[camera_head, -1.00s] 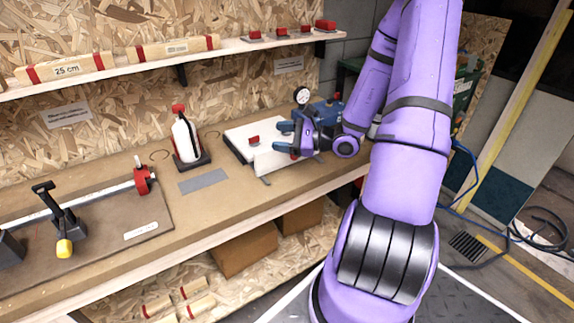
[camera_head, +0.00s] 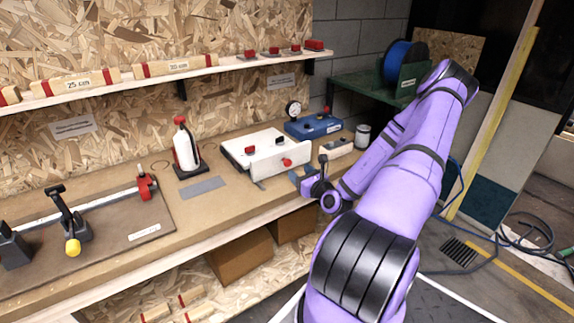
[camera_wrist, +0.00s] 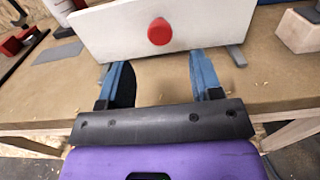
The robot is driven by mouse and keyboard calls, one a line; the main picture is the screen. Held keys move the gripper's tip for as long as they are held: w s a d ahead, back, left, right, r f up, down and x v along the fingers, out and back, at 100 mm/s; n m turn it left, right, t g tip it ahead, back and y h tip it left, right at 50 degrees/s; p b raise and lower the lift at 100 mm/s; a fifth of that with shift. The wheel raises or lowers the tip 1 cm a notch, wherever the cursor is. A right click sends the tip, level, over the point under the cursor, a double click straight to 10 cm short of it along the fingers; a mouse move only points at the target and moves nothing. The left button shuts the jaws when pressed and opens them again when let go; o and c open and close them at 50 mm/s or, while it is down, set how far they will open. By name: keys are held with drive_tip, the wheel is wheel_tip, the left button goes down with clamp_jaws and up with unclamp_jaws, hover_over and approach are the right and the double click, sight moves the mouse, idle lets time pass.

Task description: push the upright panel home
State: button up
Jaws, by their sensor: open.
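The upright panel (camera_head: 299,155) is a white board standing on edge along the front of a white block (camera_head: 250,140) on the workbench. A round red knob (camera_head: 287,162) sits on its near face. In the wrist view the panel (camera_wrist: 205,28) fills the top middle, with the red knob (camera_wrist: 159,31) near its centre. My gripper (camera_head: 298,178) is in front of the panel, near the bench's front edge. Its blue fingers are apart and empty, below the knob in the wrist view (camera_wrist: 157,65). I cannot tell whether the fingertips touch the panel. Any gap behind the panel is hidden.
A blue box (camera_head: 313,127) with a dial gauge (camera_head: 293,108) stands behind the block. A wooden block (camera_head: 338,148) lies to the right. A white bottle (camera_head: 185,145) and grey plate (camera_head: 203,187) are to the left. A shelf (camera_head: 200,66) runs above.

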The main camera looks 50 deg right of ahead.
sight(289, 164)
drive_tip(key=x, duration=0.8)
